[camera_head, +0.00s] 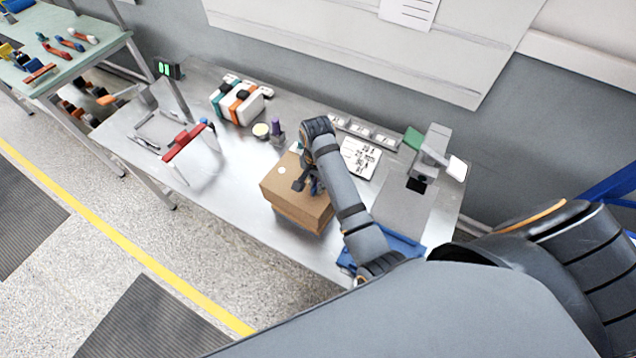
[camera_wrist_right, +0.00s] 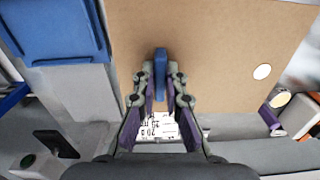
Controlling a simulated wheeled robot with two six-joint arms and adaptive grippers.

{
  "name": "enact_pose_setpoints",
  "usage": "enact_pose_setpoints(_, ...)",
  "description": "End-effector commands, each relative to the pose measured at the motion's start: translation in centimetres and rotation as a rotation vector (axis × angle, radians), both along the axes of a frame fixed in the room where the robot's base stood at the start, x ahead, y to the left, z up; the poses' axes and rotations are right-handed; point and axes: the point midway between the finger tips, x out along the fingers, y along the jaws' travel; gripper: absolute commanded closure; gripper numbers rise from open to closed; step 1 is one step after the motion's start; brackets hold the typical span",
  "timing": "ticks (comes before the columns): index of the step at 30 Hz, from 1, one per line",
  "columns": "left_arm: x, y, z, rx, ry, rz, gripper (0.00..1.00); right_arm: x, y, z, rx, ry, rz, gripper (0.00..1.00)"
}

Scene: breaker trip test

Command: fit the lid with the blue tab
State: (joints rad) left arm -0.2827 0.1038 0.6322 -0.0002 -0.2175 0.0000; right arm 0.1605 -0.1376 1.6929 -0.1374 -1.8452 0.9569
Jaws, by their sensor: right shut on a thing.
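A brown lid (camera_head: 283,178) with a white round spot lies over a brown box (camera_head: 298,219) at the front middle of the metal bench. I cannot tell whether the lid is fully seated or slightly above the box. The lid also fills the upper part of the right wrist view (camera_wrist_right: 215,50). Its blue tab (camera_wrist_right: 160,72) stands up between my right fingers. My right gripper (camera_head: 309,186) is shut on this tab; the wrist view also shows it (camera_wrist_right: 161,80). The forearm hides part of the lid's right side in the head view. My left gripper is not in view.
A blue tray (camera_head: 405,246) lies right of the box, partly behind my arm. A purple-topped item (camera_head: 276,130) and a round tin (camera_head: 261,130) stand behind it. A grey stand (camera_head: 433,150) is at right, a red-handled frame (camera_head: 184,141) at left. Bench front left is clear.

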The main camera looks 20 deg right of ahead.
Motion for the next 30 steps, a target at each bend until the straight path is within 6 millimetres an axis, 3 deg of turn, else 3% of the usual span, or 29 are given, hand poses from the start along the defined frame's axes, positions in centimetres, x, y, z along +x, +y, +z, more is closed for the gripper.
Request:
enact_pose_setpoints(6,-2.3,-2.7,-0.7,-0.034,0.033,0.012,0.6,-0.1,-0.1,-1.6,-0.002,0.002,0.0,1.0)
enact_pose_setpoints(10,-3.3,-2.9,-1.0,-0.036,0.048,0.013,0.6,-0.1,-0.1,-2.7,-0.001,0.003,0.0,1.0)
enact_pose_setpoints(18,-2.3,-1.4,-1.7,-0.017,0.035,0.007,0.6,-0.1,-0.1,-5.0,0.0,0.002,0.0,1.0)
enact_pose_setpoints(30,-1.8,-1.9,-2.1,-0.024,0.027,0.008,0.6,-0.1,-0.1,-6.4,0.0,0.001,-0.001,1.0)
